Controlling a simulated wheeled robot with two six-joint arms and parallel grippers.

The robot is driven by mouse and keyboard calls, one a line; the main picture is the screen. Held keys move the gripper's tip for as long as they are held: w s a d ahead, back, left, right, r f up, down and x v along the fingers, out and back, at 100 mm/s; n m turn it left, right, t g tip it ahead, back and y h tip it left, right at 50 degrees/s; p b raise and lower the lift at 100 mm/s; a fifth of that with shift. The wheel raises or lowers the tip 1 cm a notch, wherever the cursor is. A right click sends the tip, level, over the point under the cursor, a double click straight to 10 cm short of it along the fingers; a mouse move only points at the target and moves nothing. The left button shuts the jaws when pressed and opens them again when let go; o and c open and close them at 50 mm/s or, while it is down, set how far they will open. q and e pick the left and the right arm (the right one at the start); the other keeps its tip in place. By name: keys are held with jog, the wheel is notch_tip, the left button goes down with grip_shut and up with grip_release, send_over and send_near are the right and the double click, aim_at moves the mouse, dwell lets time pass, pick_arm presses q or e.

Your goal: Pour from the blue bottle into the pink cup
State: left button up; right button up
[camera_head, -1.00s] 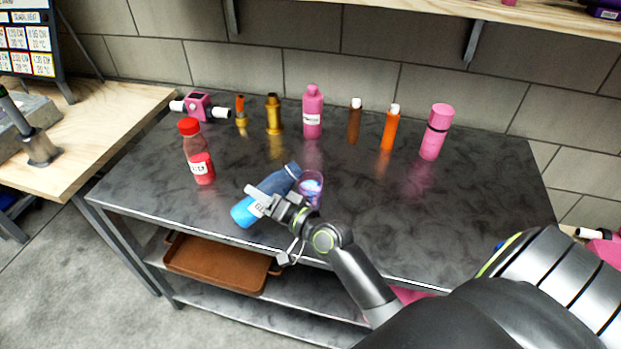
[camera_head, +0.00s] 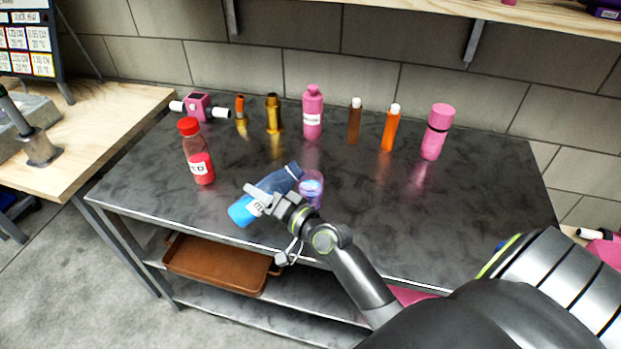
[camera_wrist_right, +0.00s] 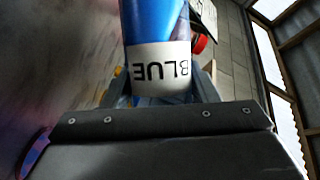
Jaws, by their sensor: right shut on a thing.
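The blue bottle (camera_head: 243,211) is tilted far over, its neck end up and right at the pink cup's rim and its bright blue base low on the left. My right gripper (camera_head: 262,198) is shut on it around the white label. In the right wrist view the bottle (camera_wrist_right: 155,22), with its label reading BLUE, sits between the fingers. The pink cup (camera_head: 312,188) is see-through and stands upright on the dark table, just right of the bottle's mouth; bluish liquid shows inside. The gripper partly hides the cup's lower side. My left gripper is not in view.
A red bottle (camera_head: 198,158) stands left on the table (camera_head: 450,220). Along the back stand a pink device (camera_head: 199,106), a pink bottle (camera_head: 312,114), a pink flask (camera_head: 436,132) and several small brown, gold and orange bottles. The table's right side is clear. A brown tray (camera_head: 215,266) lies on the shelf below.

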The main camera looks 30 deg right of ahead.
aim_at(263, 186)
jog(key=shift+a+r+m+t, duration=0.25)
jog(key=shift+r+m+t, duration=0.15)
jog(key=shift+r+m, duration=0.55)
dwell(2.2)
jog(key=shift+d+r+m+t+y, duration=0.15)
jog(key=shift+d+r+m+t, duration=0.05)
jog(key=shift+r+m, duration=0.25)
jog(key=shift+d+r+m+t+y, duration=0.15)
jog(key=shift+r+m+t, duration=0.05)
jog(key=shift+r+m, duration=0.2)
dwell(1.7)
jog(key=shift+r+m, duration=0.6)
dwell(1.2)
